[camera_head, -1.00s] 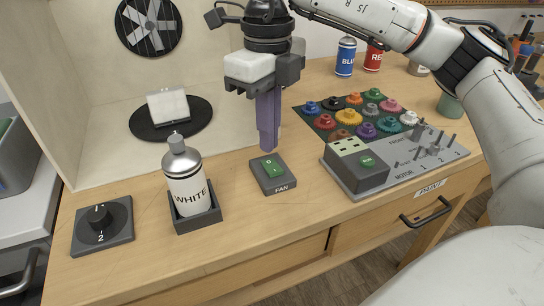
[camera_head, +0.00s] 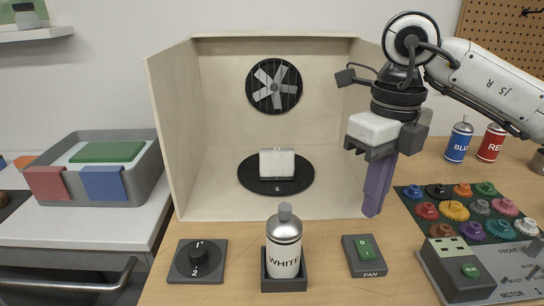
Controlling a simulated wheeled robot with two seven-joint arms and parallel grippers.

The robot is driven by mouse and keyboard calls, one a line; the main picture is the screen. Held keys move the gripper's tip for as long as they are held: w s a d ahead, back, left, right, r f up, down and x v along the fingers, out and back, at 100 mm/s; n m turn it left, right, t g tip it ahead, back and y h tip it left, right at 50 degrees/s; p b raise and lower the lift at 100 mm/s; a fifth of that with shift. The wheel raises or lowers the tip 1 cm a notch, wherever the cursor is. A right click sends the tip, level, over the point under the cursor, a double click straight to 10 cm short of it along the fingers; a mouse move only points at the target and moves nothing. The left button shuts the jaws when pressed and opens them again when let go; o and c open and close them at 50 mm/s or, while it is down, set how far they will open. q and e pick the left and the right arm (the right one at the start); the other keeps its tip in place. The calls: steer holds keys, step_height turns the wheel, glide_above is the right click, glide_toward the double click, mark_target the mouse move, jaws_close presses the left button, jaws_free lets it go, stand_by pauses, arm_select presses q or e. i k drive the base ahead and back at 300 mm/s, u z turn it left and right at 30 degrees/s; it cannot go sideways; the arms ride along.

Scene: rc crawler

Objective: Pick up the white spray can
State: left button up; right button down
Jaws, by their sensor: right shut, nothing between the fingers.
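The white spray can (camera_head: 284,256), silver-topped with a "WHITE" label, stands upright in a dark square holder (camera_head: 292,283) at the front middle of the bench. My right gripper (camera_head: 371,212) points down to the right of the can and behind it, above the bench near the fan switch. Its purple fingers are together with nothing between them, and it is apart from the can. My left gripper is not in view.
A fan switch (camera_head: 364,255) is right of the can, a rotary knob (camera_head: 197,260) left. Behind stands an open booth (camera_head: 178,130) with a turntable (camera_head: 246,178). Blue (camera_head: 459,142) and red (camera_head: 491,144) cans, a gear mat (camera_head: 411,197) and a motor box (camera_head: 454,280) are at right.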

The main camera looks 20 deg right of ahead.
mark_target(283, 239)
steer(key=k, duration=1)
